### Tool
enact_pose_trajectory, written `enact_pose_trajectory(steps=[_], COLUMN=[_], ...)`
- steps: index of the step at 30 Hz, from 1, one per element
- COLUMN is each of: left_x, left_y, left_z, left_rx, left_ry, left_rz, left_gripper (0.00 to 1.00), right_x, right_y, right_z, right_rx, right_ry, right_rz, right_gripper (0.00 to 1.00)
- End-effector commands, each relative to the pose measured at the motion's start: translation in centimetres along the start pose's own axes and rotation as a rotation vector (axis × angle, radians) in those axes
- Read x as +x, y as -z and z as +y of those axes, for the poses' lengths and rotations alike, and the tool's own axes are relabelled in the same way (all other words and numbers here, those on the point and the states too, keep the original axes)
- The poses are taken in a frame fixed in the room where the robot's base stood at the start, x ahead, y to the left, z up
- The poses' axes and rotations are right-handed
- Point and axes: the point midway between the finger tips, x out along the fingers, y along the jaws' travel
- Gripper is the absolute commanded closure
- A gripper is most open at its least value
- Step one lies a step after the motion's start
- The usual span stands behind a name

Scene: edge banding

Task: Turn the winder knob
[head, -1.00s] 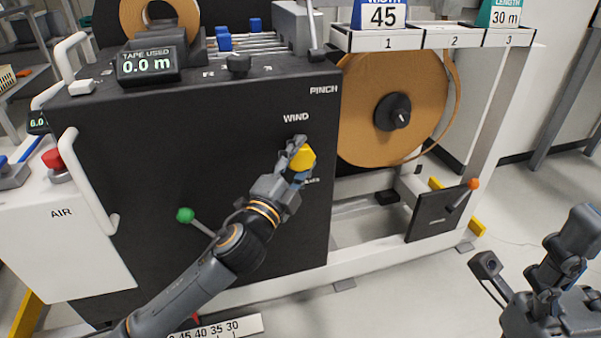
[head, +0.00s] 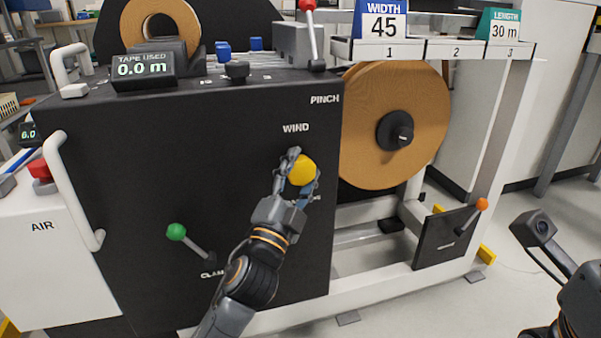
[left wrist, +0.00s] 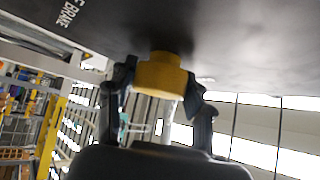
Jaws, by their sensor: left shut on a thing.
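The winder knob (head: 302,171) is a yellow round knob on the black front panel (head: 120,180), below the WIND label (head: 296,128). My left gripper (head: 303,183) is shut on the knob, with a finger on either side of it. In the left wrist view the yellow knob (left wrist: 161,74) sits between the two fingers (left wrist: 158,95), against the dark panel. Part of my right arm (head: 560,270) shows at the right edge of the head view; its fingertips are not visible.
A green-tipped lever (head: 176,232) stands left of my left arm. An orange-tipped lever (head: 481,204) is at lower right. A large brown tape roll (head: 370,125) hangs right of the panel. A display (head: 143,68) on top reads 0.0 m. Open floor lies at lower right.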

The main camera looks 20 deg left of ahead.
Motion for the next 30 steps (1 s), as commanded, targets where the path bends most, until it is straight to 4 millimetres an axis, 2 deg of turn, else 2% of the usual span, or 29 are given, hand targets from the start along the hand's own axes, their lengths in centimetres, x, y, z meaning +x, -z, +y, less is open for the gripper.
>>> enact_pose_trajectory(steps=[2,3,6,16,19,23,30], left_x=[0.0,0.0,0.0,-0.1,-0.7,-2.4,-7.0], left_y=[0.0,0.0,0.0,0.0,0.0,0.0,-0.1], left_z=[0.0,0.0,0.0,0.0,0.1,0.1,0.2], left_rx=[-0.002,-0.001,-0.001,0.000,-0.001,-0.001,-0.003], left_ry=[-0.001,-0.001,-0.001,-0.001,-0.002,-0.003,-0.004], left_rz=[-0.001,-0.001,-0.001,0.000,-0.001,-0.002,-0.004], left_gripper=[0.80,0.47,0.26,0.26,0.26,0.26,0.26], right_x=[0.0,0.0,0.0,-0.1,-0.1,-0.1,0.0], right_y=[0.0,0.0,0.0,0.0,0.0,0.0,0.0], right_z=[0.0,0.0,0.0,0.0,0.0,0.0,0.0], right_rx=[0.000,0.000,0.000,0.000,0.000,0.000,0.000], right_ry=[0.000,0.000,0.000,-0.002,-0.002,-0.002,-0.001], right_rz=[0.000,0.000,0.000,-0.001,-0.001,-0.001,-0.001], right_gripper=[0.32,0.32,0.32,0.32,0.32,0.32,0.32])
